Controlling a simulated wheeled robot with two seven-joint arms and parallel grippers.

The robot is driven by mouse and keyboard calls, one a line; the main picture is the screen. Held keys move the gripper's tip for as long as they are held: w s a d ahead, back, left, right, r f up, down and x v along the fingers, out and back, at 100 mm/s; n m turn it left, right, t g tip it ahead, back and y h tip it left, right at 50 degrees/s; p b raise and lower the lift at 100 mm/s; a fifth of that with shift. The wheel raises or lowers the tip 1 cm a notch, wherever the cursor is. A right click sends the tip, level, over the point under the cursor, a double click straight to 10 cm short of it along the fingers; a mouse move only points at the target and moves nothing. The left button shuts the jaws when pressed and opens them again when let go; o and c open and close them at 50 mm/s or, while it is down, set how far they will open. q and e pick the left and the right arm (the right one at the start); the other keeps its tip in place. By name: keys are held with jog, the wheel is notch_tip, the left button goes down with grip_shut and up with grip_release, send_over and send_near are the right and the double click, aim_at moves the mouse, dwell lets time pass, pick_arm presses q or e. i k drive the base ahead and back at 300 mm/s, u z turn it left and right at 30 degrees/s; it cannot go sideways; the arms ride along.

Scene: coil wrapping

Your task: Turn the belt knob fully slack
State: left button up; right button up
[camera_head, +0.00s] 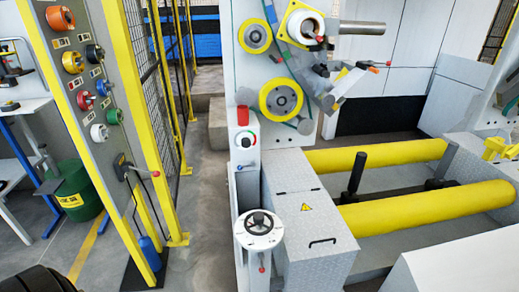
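A white handwheel (258,224) with a dark hub stands lower on the machine's front. Neither of my grippers shows in this view.
A grey panel with coloured knobs (86,102) and a yellow-framed fence stand at left. A green bin (80,190) is beyond. Yellow rollers (430,206) and a checker-plate box (312,240) lie right of the column. Bare floor (205,200) separates panel and machine.

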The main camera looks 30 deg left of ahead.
aim_at(245, 142)
jog(key=z, duration=0.45)
jog(key=k, duration=0.55)
jog(key=z, duration=0.65)
jog(key=i, duration=0.85)
jog(key=u, duration=0.6)
jog(key=i, duration=0.8)
jog(key=u, duration=0.85)
